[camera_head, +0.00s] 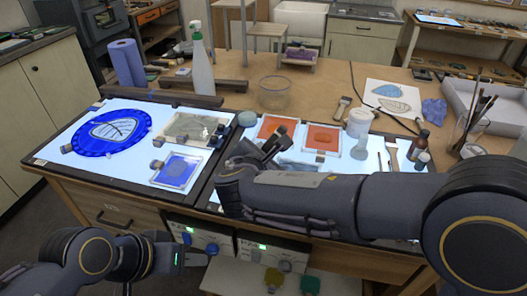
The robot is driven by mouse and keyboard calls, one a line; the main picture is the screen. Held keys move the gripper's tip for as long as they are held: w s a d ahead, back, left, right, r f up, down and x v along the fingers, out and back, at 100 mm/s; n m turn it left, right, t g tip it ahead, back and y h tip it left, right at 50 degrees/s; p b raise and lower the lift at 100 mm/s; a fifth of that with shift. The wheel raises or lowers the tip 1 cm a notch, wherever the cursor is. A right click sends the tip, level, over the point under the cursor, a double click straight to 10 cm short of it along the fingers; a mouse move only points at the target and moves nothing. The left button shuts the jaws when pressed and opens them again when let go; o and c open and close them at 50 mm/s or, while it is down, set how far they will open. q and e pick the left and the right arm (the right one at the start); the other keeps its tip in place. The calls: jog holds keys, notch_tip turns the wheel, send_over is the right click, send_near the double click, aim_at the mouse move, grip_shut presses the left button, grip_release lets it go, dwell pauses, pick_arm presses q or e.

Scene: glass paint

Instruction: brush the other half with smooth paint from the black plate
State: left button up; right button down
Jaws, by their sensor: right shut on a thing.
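My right gripper (264,148) is over the near middle of the bench, in front of the orange plates. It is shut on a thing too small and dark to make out. A round blue glass piece (85,133) with a pale leaf-like shape lies on the left lit panel (62,157). A grey-green plate with dark marks (191,129) and a blue plate (178,171) lie to its right. I cannot clearly pick out a black plate; my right arm hides part of the right panel. My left gripper (205,255) is low, in front of the bench; its fingers are unclear.
Orange plates (275,128) (322,138) lie behind my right gripper. A white cup (357,123), brown bottle (419,142), clear bowl (273,93) and spray bottle (202,66) stand on the bench. A flat brush (341,109) lies farther back. The back middle has free room.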

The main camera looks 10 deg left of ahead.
notch_tip(320, 180, up, 5)
jog(key=p, duration=0.3)
jog(key=shift+f, duration=0.1)
dwell(0.5)
